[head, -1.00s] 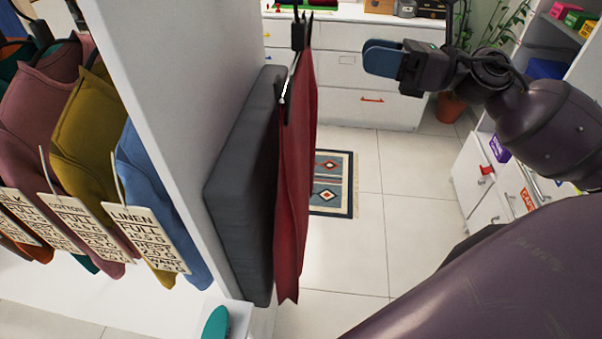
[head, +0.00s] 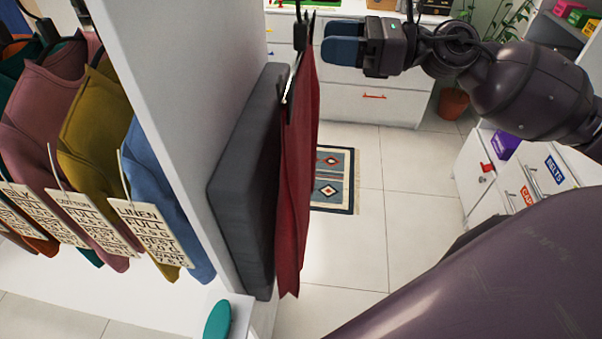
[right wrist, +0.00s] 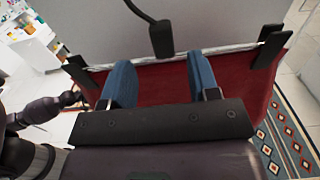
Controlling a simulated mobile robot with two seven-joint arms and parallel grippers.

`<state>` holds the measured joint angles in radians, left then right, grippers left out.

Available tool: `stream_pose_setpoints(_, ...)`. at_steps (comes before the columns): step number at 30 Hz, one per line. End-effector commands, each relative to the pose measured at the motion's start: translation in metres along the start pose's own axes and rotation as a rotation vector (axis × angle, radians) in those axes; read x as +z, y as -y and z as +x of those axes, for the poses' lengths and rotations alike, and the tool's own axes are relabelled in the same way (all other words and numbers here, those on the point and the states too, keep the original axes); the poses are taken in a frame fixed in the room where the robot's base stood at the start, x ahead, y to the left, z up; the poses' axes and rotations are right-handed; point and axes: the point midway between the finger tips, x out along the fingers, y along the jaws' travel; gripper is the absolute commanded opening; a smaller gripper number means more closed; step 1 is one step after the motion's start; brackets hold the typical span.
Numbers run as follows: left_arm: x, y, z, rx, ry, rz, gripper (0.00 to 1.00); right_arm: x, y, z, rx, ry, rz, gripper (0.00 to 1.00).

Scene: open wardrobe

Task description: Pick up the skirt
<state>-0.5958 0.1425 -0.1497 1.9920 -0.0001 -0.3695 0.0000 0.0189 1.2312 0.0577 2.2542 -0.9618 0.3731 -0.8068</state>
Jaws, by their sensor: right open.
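The red skirt (head: 297,190) hangs from a dark clip hanger (head: 302,48) on the outer side of the white wardrobe panel, in front of a grey padded panel. My right gripper (head: 328,45) is just right of the hanger, near the skirt's top, apart from it in the head view. In the right wrist view, the blue fingertips of my right gripper (right wrist: 161,72) are spread apart and reach over the skirt's top edge (right wrist: 180,82). The dark clips stand on either side of them. Whether they touch cloth, I cannot tell. My left gripper is out of view.
Tagged shirts (head: 90,130) hang inside the wardrobe at left. The grey padded panel (head: 240,180) stands right behind the skirt. White drawers (head: 380,100) are at the back and a labelled cabinet (head: 490,180) at right. Open tiled floor and a patterned rug (head: 333,180) lie between.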

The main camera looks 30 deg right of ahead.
Motion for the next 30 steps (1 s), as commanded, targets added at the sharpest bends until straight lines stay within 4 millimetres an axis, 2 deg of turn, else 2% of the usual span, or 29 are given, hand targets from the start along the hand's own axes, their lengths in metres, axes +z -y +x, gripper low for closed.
stream_pose_setpoints(15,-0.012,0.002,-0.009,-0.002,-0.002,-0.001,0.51,0.002,0.004,0.044,0.001,0.000,-0.002,0.55)
stream_pose_setpoints(26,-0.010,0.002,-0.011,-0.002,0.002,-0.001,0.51,0.000,0.004,0.048,0.000,0.000,0.000,0.55)
stream_pose_setpoints(30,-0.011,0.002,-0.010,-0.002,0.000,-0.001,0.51,0.000,0.004,0.048,0.000,-0.001,0.000,0.37)
